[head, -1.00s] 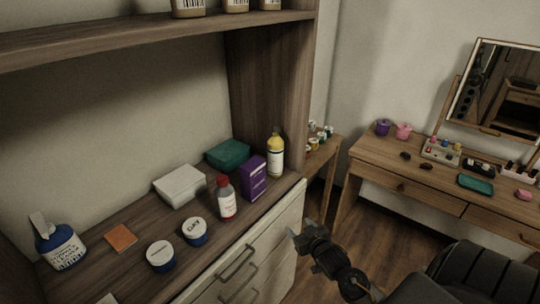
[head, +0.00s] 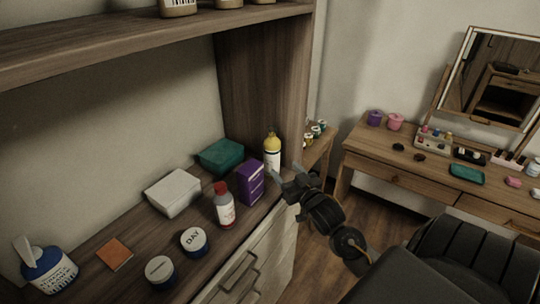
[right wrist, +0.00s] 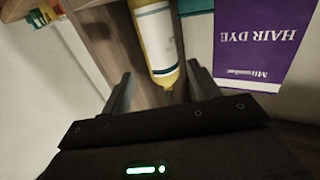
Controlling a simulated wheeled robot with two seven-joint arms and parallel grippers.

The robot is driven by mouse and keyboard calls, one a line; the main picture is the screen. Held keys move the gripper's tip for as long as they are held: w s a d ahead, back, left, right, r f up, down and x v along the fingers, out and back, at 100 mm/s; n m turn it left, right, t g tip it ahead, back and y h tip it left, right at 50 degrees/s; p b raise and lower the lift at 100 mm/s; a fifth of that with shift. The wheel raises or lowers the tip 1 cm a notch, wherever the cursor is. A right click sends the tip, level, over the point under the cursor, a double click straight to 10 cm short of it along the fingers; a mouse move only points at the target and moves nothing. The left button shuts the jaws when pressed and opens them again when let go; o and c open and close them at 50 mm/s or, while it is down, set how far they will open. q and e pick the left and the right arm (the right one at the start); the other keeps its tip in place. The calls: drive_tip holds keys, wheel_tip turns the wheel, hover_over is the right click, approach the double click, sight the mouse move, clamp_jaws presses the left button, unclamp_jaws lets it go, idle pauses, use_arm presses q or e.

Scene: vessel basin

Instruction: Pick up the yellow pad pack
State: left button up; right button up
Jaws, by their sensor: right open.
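The yellow pad pack (head: 272,147) looks like a tall yellow container with a white label. It stands upright at the right end of the wooden counter, beside the purple hair dye box. In the right wrist view the pack (right wrist: 155,38) lies ahead of the jaws, its narrowing yellow end showing between the fingers. My right gripper (head: 287,179) is open and empty at the counter's right edge, just in front of the pack. In the head view it hides the pack's lower end. I cannot tell whether the fingers touch it. My left gripper is not in view.
The purple box (head: 250,182) and a red-capped bottle (head: 223,206) stand close by on the left. A teal box (head: 221,156), a white box (head: 173,193) and jars (head: 194,241) share the counter (head: 140,270). The side panel (head: 262,95) rises behind the pack.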

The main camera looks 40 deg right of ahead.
sight(276, 160)
drive_tip(key=w, duration=0.4)
drive_tip(key=shift+d+p, duration=0.35)
drive_tip(key=shift+d, duration=0.05)
drive_tip(key=shift+w, duration=0.25)
drive_tip(key=shift+w+d+r+p, duration=0.15)
drive_tip(key=shift+w+p, duration=0.25)
drive_tip(key=w, duration=0.1)
drive_tip(key=w+p, duration=0.1)
drive_tip(key=w, duration=0.1)
drive_tip(key=shift+w+d+f, duration=0.2)
drive_tip(key=shift+w+d, duration=0.15)
drive_tip(key=shift+w, duration=0.25)
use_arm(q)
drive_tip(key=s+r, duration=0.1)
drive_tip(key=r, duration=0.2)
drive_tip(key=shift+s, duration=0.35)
use_arm(e)
drive_tip(key=c, duration=0.7)
